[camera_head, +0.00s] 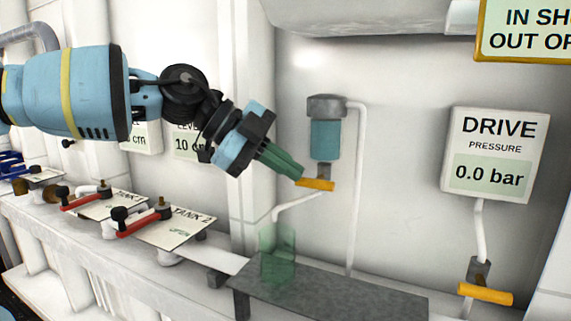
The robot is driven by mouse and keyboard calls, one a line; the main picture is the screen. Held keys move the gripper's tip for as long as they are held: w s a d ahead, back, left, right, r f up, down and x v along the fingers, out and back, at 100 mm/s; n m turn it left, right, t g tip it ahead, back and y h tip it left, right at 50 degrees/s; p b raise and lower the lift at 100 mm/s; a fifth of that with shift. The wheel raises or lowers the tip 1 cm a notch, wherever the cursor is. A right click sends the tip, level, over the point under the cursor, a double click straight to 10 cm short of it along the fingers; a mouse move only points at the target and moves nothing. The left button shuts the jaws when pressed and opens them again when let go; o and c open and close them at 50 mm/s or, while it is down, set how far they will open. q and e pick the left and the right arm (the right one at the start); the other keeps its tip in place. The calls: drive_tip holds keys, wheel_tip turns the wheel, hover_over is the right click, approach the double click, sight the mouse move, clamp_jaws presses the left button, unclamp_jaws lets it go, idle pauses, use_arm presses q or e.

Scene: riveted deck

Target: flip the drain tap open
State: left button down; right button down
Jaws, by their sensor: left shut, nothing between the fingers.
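A small orange tap lever (317,185) sits under a grey-capped cylinder with a blue bowl (325,140) on the white wall; I take it for the drain tap. The lever lies about level, and a thin white spout pipe (297,206) runs from below it down to the left. My left gripper (302,176) comes in from the upper left, shut and empty. Its green fingertips are at the lever's left end; I cannot tell whether they touch it. My right gripper is not in view.
A translucent green cup (277,253) stands on a grey shelf (350,295) below the spout. A drive pressure sign (495,153) reads 0.0 bar, with another orange lever (485,295) below it. Red-handled valves (145,227) line the ledge at left.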

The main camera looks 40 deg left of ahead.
sight(303, 185)
use_arm(q)
drive_tip(key=shift+a+f+h, duration=0.1)
drive_tip(key=shift+f+h, duration=0.1)
drive_tip(key=shift+h, duration=0.3)
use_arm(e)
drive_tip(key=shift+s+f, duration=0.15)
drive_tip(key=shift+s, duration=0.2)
